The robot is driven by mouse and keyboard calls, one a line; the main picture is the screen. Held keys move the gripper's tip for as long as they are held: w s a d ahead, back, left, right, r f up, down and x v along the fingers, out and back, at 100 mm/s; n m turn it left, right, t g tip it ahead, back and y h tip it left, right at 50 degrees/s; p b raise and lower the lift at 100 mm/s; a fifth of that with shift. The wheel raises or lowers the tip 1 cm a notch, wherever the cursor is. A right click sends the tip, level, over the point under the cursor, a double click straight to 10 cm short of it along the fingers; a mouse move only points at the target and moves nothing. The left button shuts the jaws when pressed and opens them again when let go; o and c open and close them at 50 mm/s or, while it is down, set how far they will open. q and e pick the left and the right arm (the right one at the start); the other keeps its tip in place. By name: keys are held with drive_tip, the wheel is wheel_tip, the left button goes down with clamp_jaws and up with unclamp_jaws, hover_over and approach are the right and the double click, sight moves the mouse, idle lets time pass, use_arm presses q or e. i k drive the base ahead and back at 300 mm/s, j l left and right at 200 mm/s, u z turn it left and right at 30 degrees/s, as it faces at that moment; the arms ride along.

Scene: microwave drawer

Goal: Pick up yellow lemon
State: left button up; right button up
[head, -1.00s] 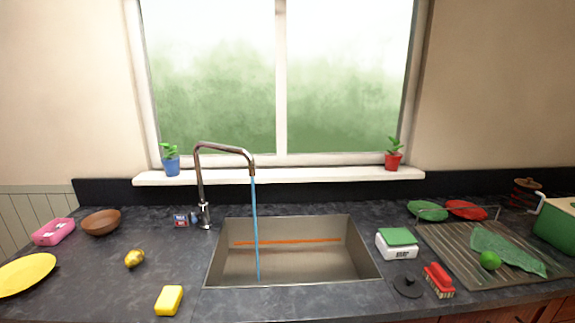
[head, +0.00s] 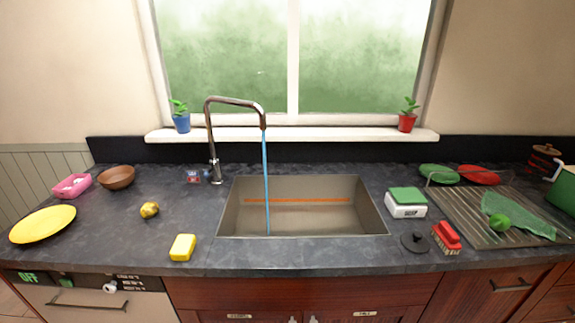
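The yellow lemon (head: 149,210) lies on the dark countertop, left of the sink. It sits between the yellow plate (head: 42,224) and the yellow sponge (head: 183,247), apart from both. Neither of my grippers shows in the head view.
Blue water runs from the tap (head: 213,160) into the sink (head: 232,218). A brown bowl (head: 116,177) and a pink container (head: 72,186) stand at the back left. A scale (head: 405,208), a red brush (head: 446,238) and a drying rack (head: 468,235) are on the right. Counter around the lemon is clear.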

sight(149, 210)
drive_tip(key=j+z, duration=0.15)
drive_tip(key=j, duration=1.15)
drive_tip(key=j+z, duration=0.2)
drive_tip(key=j, duration=1.1)
drive_tip(key=k, duration=0.05)
